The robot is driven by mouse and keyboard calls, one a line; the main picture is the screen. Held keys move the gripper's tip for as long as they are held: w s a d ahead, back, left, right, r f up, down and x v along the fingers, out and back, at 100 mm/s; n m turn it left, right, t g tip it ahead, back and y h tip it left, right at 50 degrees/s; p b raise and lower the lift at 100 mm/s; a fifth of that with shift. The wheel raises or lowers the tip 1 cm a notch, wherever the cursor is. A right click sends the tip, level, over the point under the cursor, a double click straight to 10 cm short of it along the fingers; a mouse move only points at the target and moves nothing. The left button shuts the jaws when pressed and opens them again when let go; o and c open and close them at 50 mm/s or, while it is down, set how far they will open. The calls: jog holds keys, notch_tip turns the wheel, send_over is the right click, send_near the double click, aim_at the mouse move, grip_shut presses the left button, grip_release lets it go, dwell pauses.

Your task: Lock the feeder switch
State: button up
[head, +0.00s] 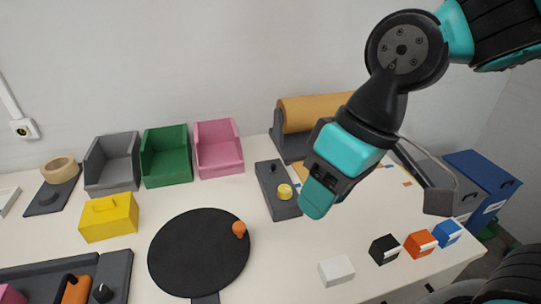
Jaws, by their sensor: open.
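A dark grey box (284,210) with a round yellow knob (285,191) lies on the table at centre; it looks like the feeder switch. A small black part stands near its far end. Behind it is a dark stand with a brown roll (318,110). My gripper (318,197), teal and black, points down just right of the grey box. It is open, and no object shows between its fingers. The picture does not show whether it touches the box.
Grey (112,164), green (166,157) and pink (219,149) bins line the back. A yellow handled box (109,218) and a black round board (198,255) lie in front. Several small blocks, including a white one (336,270), sit front right. Blue bins (484,175) stand beyond the right edge.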

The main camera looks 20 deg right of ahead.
jog(key=w+f+m+t+h+b, duration=0.1)
jog(key=w+f+m+t+b, duration=0.2)
jog(key=w, duration=1)
jog(key=m+t+h+b, duration=0.1)
jog(key=m+h, duration=0.2)
jog(key=m, duration=0.5)
send_near(274, 165)
jog(key=x, duration=0.7)
jog(key=shift+f+p, duration=0.3)
jog(key=shift+p, duration=0.1)
jog(key=shift+w+f, duration=0.3)
jog(key=shift+f, duration=0.35)
grip_shut()
